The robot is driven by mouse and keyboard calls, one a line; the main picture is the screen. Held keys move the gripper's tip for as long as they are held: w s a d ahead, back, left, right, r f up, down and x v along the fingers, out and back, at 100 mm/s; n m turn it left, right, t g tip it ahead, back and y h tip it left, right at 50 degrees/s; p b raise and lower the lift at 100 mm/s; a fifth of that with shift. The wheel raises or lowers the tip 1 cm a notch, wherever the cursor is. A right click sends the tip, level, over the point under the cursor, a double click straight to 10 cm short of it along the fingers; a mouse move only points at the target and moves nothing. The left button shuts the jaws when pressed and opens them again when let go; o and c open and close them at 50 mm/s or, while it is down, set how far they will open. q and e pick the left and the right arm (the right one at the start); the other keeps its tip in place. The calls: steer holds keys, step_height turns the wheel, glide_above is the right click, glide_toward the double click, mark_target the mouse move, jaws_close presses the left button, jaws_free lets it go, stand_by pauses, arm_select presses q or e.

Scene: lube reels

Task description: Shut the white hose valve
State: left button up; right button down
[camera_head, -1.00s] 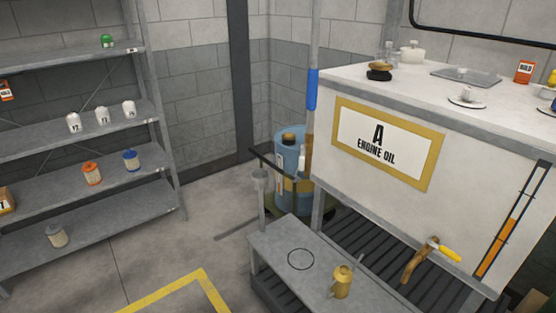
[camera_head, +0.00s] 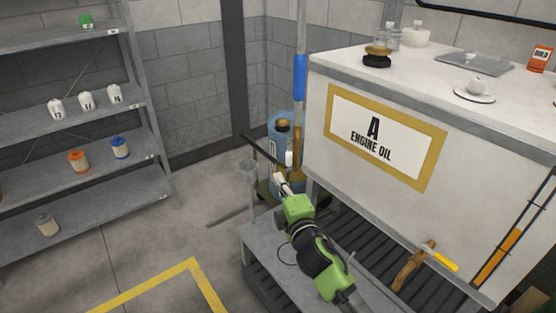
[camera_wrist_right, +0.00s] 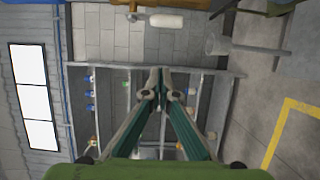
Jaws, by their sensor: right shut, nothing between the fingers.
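A white handle, which looks like the white hose valve's lever (camera_wrist_right: 166,20), shows at the top of the right wrist view, beside a brass-coloured fitting (camera_wrist_right: 132,8). In the head view a small white piece (camera_head: 289,158) stands in front of the blue drum, just beyond my right gripper (camera_head: 279,180); it looks like the same lever. My right gripper is shut and empty. Its fingertips (camera_wrist_right: 162,78) appear below the lever in the wrist view and apart from it. The hose run behind is mostly hidden. My left gripper is in neither view.
The blue drum (camera_head: 277,132) stands left of the engine oil tank (camera_head: 320,82). A grey bench (camera_head: 262,240) lies under my right arm. A grey post (camera_head: 249,180) stands near the drum. Shelves (camera_head: 85,200) fill the left, with open floor between.

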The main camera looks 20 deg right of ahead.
mark_target(289, 153)
steer(key=shift+w, duration=0.1)
steer(key=w+d+p, duration=0.2)
steer(key=w+d, duration=0.2)
steer(key=w, duration=0.4)
steer(key=shift+w, duration=0.25)
steer(key=shift+a+f, duration=0.1)
stand_by(0.4)
